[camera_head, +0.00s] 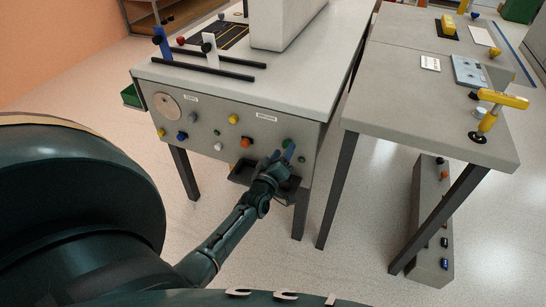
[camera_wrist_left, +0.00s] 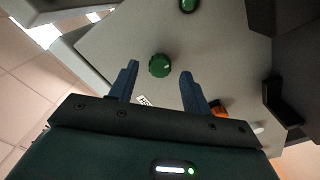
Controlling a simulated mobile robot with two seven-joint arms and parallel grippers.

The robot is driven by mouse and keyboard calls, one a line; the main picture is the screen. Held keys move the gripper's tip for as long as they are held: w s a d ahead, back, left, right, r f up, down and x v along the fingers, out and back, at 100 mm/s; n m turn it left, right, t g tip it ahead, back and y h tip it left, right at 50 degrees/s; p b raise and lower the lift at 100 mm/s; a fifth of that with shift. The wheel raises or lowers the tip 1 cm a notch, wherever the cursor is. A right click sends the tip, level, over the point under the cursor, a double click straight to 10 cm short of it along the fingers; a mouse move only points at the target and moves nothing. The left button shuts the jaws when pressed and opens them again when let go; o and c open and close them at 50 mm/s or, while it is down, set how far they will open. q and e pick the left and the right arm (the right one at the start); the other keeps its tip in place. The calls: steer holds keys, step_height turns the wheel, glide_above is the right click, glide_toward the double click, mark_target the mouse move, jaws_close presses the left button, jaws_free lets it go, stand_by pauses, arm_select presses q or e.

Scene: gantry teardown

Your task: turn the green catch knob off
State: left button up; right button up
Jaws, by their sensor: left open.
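A round green knob (camera_wrist_left: 159,65) sits on the grey panel (camera_wrist_left: 115,40) and lies between my left fingertips in the left wrist view. My left gripper (camera_wrist_left: 158,75) is open, with one blue finger on each side of the knob and gaps showing. I cannot tell how deep the fingers reach around it. In the head view, my left gripper (camera_head: 282,156) is at the right part of the cabinet front (camera_head: 215,108), by a green knob (camera_head: 287,143). A second green knob (camera_head: 300,159) is lower right of it. My right gripper is not in view.
An orange knob (camera_head: 245,142) and several other knobs are left of my gripper. A dark tray (camera_head: 240,173) juts out below them. A second table (camera_head: 380,110) stands to the right, with a yellow-handled tool (camera_head: 490,110) on it. Open floor lies in front.

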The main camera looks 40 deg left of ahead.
arm_select(q)
steer(key=p+v, duration=0.1)
steer(key=v, duration=0.9)
steer(key=shift+s, duration=0.25)
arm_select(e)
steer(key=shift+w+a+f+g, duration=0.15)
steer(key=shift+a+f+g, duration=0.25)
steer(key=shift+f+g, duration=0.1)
arm_select(q)
steer(key=shift+d, duration=0.1)
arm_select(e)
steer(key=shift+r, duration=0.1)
